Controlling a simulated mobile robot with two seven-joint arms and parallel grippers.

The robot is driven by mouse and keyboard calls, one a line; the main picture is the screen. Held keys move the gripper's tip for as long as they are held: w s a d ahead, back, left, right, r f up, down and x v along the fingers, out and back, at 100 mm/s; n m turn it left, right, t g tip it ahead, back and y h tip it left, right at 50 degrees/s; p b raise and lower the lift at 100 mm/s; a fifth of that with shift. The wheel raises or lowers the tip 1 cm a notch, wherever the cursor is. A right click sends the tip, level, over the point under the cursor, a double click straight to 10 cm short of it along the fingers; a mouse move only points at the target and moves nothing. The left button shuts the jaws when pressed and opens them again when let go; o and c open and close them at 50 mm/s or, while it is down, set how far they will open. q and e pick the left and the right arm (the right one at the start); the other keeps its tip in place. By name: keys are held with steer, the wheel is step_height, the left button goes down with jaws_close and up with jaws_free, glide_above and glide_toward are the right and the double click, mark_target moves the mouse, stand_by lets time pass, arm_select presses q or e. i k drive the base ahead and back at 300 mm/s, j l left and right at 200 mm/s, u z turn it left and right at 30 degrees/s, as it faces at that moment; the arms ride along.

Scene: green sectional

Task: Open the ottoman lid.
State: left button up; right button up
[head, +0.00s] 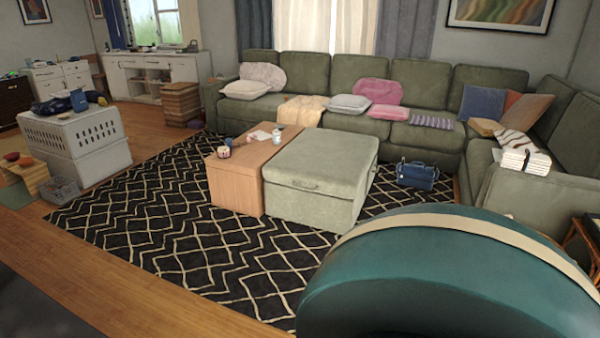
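The green upholstered ottoman (318,200) stands on the patterned rug in the middle of the head view. Its lid (322,160) looks shut, and a small handle or strap shows on the front edge of the lid. The ottoman's left side is right beside a wooden coffee table (236,183). Neither of my grippers is in the head view.
A black rug (160,240) with pale lines covers the floor before the ottoman. A blue bag (417,176) sits to its right. The green sectional (425,140) wraps behind and right. A large teal rounded thing (440,285) blocks the lower right. A white crate (80,140) stands left.

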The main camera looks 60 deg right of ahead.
mark_target(334, 171)
steer(key=z, duration=2)
steer(key=i+l, duration=0.55)
steer(key=i+z, duration=0.45)
steer(key=i, duration=0.9)
steer(key=i+j+z, duration=0.25)
steer(key=j, duration=0.4)
steer(key=i+j+z, duration=0.1)
steer(key=i+j, duration=0.15)
steer(key=j+z, duration=0.4)
steer(key=j, duration=1.85)
steer(key=i+j, duration=0.2)
steer(key=j, duration=0.15)
steer(key=i+j+z, duration=0.1)
steer(key=j, duration=0.25)
steer(key=i, duration=0.1)
